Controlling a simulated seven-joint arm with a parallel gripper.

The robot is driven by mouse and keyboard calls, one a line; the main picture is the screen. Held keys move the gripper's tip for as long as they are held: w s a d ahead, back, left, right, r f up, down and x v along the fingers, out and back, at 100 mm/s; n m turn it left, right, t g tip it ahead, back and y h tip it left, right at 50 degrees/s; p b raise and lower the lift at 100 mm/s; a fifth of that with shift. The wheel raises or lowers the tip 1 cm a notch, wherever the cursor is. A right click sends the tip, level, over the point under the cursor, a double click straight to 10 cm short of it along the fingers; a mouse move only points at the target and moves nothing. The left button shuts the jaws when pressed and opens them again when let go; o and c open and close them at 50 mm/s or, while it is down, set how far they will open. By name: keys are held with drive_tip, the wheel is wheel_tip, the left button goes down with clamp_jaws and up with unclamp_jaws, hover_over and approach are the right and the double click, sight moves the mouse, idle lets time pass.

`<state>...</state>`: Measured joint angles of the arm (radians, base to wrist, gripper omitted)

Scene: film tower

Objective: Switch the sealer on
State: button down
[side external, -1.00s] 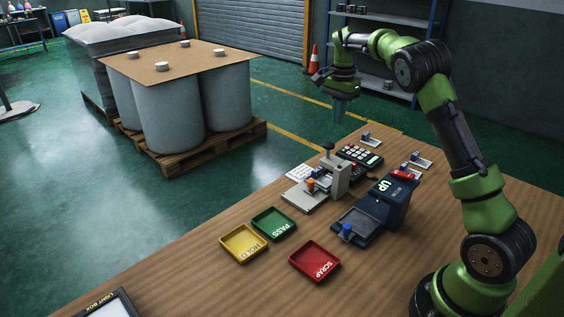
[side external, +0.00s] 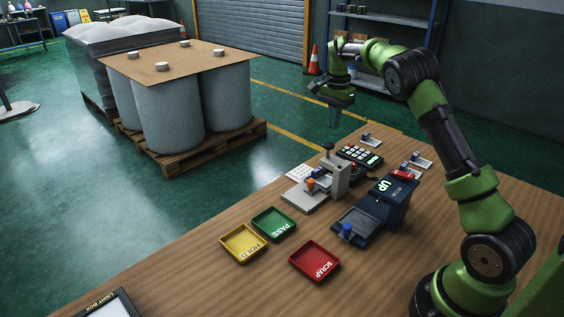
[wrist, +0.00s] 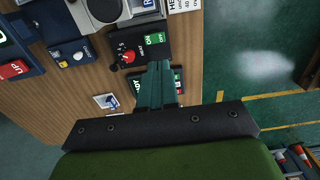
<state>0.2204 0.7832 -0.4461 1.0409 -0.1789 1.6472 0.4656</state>
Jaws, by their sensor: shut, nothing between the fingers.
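A grey bench press (side external: 318,188) with a dark round knob on top stands mid-table; it may be the sealer. A dark control box (wrist: 128,40) beside it carries a red knob (wrist: 127,56), the word HEAT and green ON marks. The box is mostly hidden behind the press in the side view. My gripper (side external: 333,124) is shut and empty, raised over the table's far end, fingers pointing down. In the wrist view, its fingertips (wrist: 160,66) appear just below the box's ON marks, and they partly cover a dark keypad unit. I cannot tell the height gap.
A navy UP machine (side external: 396,205) stands right of the press. Yellow HOLD (side external: 242,243), green PASS (side external: 273,223) and red SCRAP (side external: 314,261) trays lie nearer. Small white holders with blue parts stand at the far right.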

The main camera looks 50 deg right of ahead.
wheel_tip(320, 180, down, 11)
drive_tip(key=shift+f, duration=0.15)
idle(0.4)
drive_tip(key=shift+w+f, duration=0.1)
drive_tip(key=shift+f, duration=0.2)
drive_tip(key=shift+s+r, duration=0.2)
drive_tip(key=shift+s, duration=0.65)
wheel_tip(320, 180, up, 14)
idle(0.4)
drive_tip(key=shift+w, duration=0.1)
